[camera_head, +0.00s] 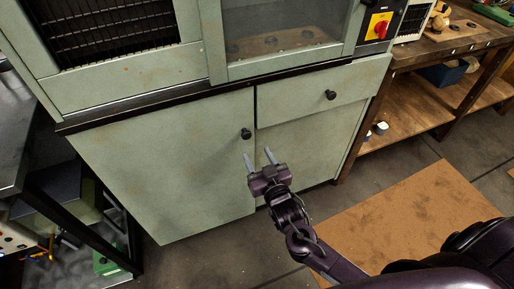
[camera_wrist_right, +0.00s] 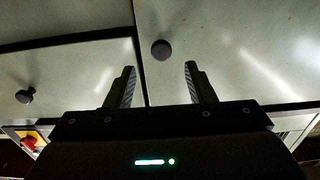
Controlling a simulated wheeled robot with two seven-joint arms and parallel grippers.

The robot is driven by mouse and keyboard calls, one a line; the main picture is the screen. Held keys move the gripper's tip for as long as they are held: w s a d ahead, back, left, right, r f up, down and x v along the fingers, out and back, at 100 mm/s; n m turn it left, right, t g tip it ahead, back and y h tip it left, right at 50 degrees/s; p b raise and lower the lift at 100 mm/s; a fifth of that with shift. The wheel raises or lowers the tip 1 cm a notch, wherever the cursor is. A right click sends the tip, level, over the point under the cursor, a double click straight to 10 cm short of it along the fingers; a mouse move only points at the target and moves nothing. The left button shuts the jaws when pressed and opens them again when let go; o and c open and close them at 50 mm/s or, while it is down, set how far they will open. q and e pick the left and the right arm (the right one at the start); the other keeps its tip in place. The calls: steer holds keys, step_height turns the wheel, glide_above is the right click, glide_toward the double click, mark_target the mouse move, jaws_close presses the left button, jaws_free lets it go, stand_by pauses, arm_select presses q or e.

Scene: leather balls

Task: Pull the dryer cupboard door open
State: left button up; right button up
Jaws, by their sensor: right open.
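The cupboard door (camera_head: 165,165) is a pale green panel at the lower left of the dryer cabinet, and it looks shut, flush with the front. Its round black knob (camera_head: 246,133) is near the upper right corner. My right gripper (camera_head: 258,158) is open and empty, with its fingers pointing at the cabinet just below the knob in the head view. In the right wrist view the knob (camera_wrist_right: 161,49) shows beyond the gap between the fingertips (camera_wrist_right: 160,76), apart from both fingers. My left gripper is not in view.
A drawer (camera_head: 305,100) with its own black knob (camera_head: 331,95) is right of the door. A dark metal rack (camera_head: 75,205) stands at the left, near the door's lower left side. A wooden workbench (camera_head: 420,95) is at the right. A brown board (camera_head: 410,220) lies on the floor.

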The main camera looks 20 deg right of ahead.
mark_target(247, 136)
steer(key=w, duration=0.7)
steer(key=shift+w+a+r, duration=0.2)
steer(key=shift+w+r, duration=0.1)
steer(key=shift+w, duration=0.1)
jaws_close()
